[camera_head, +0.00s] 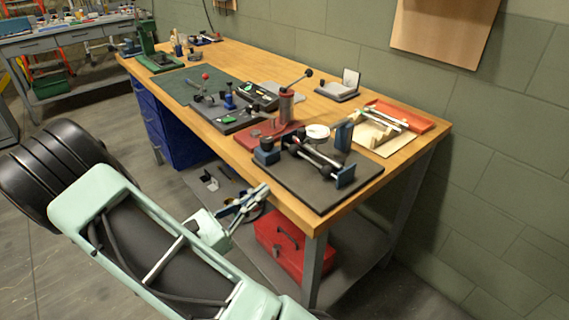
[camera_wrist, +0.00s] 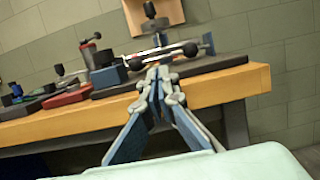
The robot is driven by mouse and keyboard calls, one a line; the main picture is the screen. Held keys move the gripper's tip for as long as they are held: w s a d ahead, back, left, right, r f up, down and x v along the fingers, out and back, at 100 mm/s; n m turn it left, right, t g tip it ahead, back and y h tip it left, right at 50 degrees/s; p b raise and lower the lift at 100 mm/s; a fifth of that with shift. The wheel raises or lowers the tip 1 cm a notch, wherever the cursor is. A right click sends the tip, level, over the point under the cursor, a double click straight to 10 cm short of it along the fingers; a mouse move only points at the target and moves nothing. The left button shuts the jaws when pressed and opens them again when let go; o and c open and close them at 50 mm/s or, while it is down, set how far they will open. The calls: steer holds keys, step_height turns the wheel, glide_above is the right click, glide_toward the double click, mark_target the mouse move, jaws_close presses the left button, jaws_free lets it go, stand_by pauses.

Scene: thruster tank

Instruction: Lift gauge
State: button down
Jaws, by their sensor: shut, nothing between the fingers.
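A gauge with a round white dial (camera_head: 317,131) sits over a dark fixture with a metal bar on a black plate (camera_head: 325,187), at the near right of the wooden bench. My gripper (camera_head: 262,190) is in front of the bench's front edge, apart from the gauge and to its lower left. In the wrist view my gripper (camera_wrist: 159,72) has its fingertips together, with nothing between them. Beyond the fingertips, the same fixture's bar (camera_wrist: 165,50) shows. A dark round part stands above it, but I cannot tell there whether it is the gauge.
A red press (camera_head: 285,110) with a lever stands left of the fixture. A red tray (camera_head: 398,116) and a wooden board lie behind right. A red toolbox (camera_head: 283,245) sits on the lower shelf. The bench's front edge (camera_wrist: 215,91) lies between gripper and fixture.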

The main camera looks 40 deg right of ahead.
mark_target(291, 177)
steer(key=x, duration=0.9)
steer(key=shift+s+d+b, duration=0.15)
steer(key=shift+d+b, duration=0.1)
steer(key=shift+b, duration=0.15)
step_height(291, 177, up, 3)
steer(key=shift+d, duration=0.15)
steer(key=shift+r, duration=0.6)
